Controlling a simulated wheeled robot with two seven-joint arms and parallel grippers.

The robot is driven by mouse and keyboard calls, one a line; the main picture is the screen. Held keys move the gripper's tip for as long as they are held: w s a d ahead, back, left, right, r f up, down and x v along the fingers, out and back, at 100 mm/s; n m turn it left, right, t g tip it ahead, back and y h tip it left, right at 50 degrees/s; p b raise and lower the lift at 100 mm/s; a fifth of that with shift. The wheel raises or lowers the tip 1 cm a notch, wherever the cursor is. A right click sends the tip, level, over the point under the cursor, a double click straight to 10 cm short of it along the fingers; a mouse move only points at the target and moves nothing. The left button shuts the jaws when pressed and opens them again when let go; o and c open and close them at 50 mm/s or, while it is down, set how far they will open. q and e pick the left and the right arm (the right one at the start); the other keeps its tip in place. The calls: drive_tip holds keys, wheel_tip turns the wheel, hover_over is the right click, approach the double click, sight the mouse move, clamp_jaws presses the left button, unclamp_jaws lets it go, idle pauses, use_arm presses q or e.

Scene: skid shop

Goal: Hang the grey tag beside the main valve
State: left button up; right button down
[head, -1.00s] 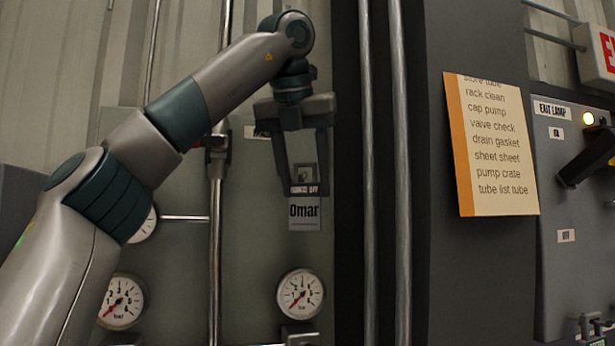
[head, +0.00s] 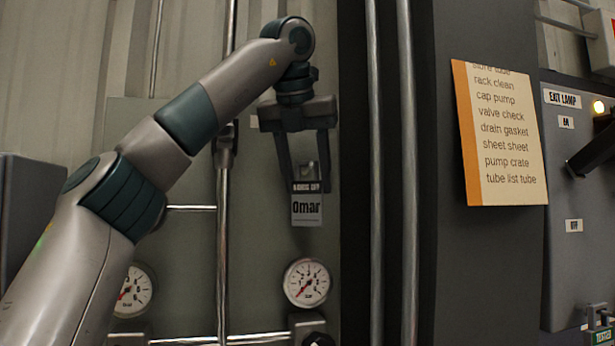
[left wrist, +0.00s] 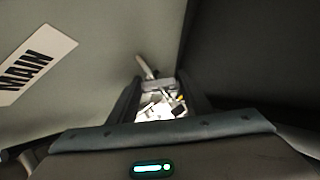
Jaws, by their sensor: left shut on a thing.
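The grey tag (head: 307,209), marked "Omar" with a dark strip of small lettering above, hangs upright at the fingertips of my left gripper (head: 309,186) in the head view. My left gripper is shut on its top part and points down in front of the grey-green panel (head: 265,255). In the left wrist view, pale and grey parts (left wrist: 160,106) show between the fingers, too small to name surely. A "MAIN" label (left wrist: 35,70) is on the panel at left there. I cannot make out the main valve or a hook for certain. My right gripper is not in view.
A round gauge (head: 307,283) sits below the tag. A vertical pipe with a fitting (head: 224,150) runs left of the gripper, and two pipes (head: 391,200) run right of it. A paper list (head: 503,135) and an "EXIT LAMP" box (head: 560,240) are farther right.

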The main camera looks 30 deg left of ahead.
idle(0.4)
use_arm(q)
drive_tip(key=o, duration=0.9)
drive_tip(key=shift+d, duration=0.1)
drive_tip(key=shift+r, duration=0.1)
drive_tip(key=shift+s+r, duration=0.3)
drive_tip(key=shift+r, duration=0.2)
drive_tip(key=v, duration=1)
drive_tip(key=shift+s+d+r, duration=0.15)
drive_tip(key=shift+s+r, duration=0.05)
